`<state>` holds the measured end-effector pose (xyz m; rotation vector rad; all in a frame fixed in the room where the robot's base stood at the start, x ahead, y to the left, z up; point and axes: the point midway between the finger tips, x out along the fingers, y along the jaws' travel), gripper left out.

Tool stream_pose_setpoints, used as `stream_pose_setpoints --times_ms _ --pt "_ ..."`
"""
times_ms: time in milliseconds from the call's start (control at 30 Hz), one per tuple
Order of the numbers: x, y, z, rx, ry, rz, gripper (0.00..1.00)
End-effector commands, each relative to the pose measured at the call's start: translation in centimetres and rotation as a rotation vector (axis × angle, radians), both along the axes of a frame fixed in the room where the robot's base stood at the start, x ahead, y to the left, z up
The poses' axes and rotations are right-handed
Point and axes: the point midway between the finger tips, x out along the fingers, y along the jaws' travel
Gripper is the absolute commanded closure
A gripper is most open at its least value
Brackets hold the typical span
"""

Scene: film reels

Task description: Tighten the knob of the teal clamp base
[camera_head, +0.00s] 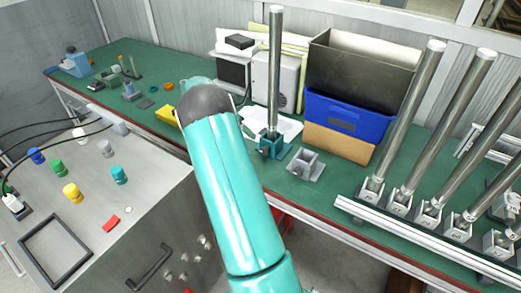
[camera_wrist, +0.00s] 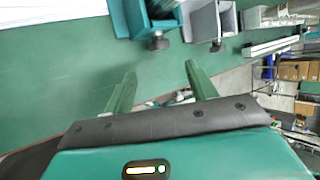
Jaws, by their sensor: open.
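The teal clamp base (camera_head: 269,148) stands on the green bench in the head view, with an upright metal pole (camera_head: 274,70) in it. In the wrist view the teal clamp base (camera_wrist: 146,21) is at the top, with its dark knob (camera_wrist: 158,43) on the side facing my gripper. My gripper (camera_wrist: 161,72) is open and empty, its two green fingers apart and pointing toward the clamp's side. The knob lies beyond the fingertips, apart from them. In the head view my teal arm hides the gripper.
An empty grey clamp base (camera_head: 304,165) stands close right of the teal one. A blue bin (camera_head: 345,118) is behind it. A rail (camera_head: 420,240) with several slanted poles is at the right. Papers (camera_head: 285,128) lie behind the teal clamp.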

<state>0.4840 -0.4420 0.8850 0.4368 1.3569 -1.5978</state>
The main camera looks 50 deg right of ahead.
Motion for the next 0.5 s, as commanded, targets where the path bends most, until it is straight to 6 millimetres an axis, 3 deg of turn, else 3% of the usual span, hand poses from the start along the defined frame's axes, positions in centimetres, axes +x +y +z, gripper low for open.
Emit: stream_pose_setpoints --times_ms 300,500 --pt "-3.2 -2.8 -5.0 0.001 0.001 -0.004 0.43" --pt "-4.4 -3.9 -7.2 0.001 -0.001 -0.003 0.43"
